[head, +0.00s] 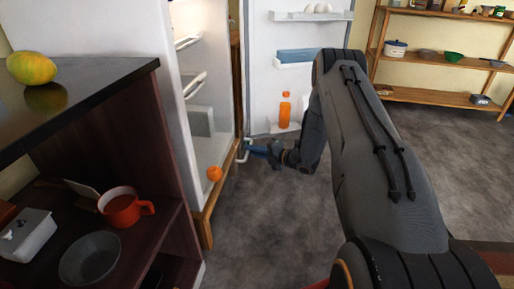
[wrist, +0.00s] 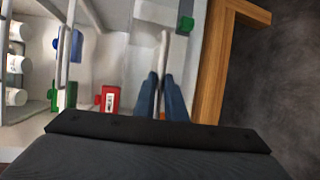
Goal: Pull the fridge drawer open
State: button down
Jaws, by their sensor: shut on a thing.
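The white fridge stands open at the left in the head view, with its door (head: 262,60) swung wide. My gripper (head: 249,149), with blue fingers, is low at the fridge's opening beside a pale handle (head: 241,153). In the wrist view my gripper (wrist: 163,92) is shut on the pale handle bar (wrist: 165,48), with one finger on each side. A pale drawer front (wrist: 143,60) lies behind the bar. My fingers hide part of the handle, and I cannot tell how far out the drawer stands.
A wooden base (head: 222,190) runs under the fridge. An orange fruit (head: 214,173) is low inside. A red item (wrist: 108,98) and bottles show on the shelves. A dark counter (head: 95,75) stands at the left. The grey floor (head: 270,220) is clear in front.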

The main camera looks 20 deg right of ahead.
jog(key=shift+s+d, duration=0.1)
dwell(0.3)
jog(key=c, duration=1.8)
grip_release()
jog(key=p+v, duration=0.1)
jog(key=v, duration=0.6)
jog(key=shift+s+d+p, duration=0.2)
jog(key=shift+s+p, duration=0.15)
